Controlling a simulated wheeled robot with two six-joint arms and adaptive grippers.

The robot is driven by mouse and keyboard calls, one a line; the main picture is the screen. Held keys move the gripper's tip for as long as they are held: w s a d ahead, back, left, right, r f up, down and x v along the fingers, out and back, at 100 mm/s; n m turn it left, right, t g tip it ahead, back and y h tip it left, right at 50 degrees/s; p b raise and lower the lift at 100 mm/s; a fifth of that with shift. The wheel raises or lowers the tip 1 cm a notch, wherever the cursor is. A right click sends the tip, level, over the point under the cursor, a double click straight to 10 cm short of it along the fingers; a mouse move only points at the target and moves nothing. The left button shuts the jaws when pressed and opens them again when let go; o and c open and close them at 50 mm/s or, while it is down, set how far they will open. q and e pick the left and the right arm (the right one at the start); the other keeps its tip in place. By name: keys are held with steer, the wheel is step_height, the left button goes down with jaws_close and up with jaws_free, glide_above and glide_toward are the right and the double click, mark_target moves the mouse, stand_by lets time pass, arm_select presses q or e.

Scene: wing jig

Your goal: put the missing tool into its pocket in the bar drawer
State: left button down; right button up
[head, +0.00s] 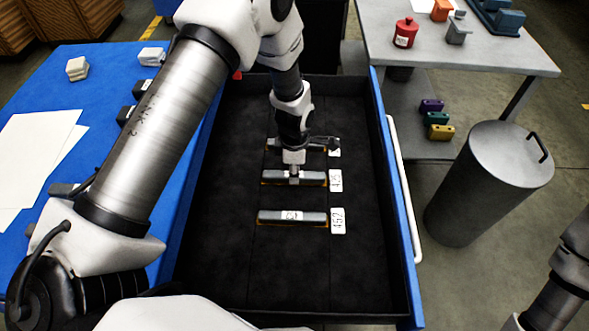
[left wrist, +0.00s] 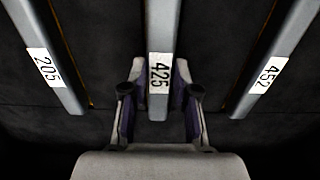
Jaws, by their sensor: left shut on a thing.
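The bar drawer (head: 215,255) is open, with a black lining and three grey bars lying parallel. My left gripper (head: 294,172) is shut on the middle bar (head: 313,178), which is marked 425 in the left wrist view (left wrist: 160,72). The fingers (left wrist: 159,103) are on both its sides. This bar lies level at the middle pocket, beside the drawer label 425 (head: 336,181); orange shows along its edge. I cannot tell whether it is fully seated. Bar 452 (head: 270,217) lies beside label 452 (head: 338,221). Bar 205 (left wrist: 45,70) is partly hidden by my arm in the head view.
A blue table (head: 70,100) with papers and small blocks stands left. A grey table (head: 480,55) with a red canister (head: 405,33) and coloured blocks stands at the back right. A grey lidded bin (head: 480,190) stands right of the drawer. The drawer front is clear.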

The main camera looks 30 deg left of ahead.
arm_select(q)
steer(key=c, duration=0.8)
jaws_free()
steer(key=shift+r, duration=0.1)
step_height(320, 180, up, 12)
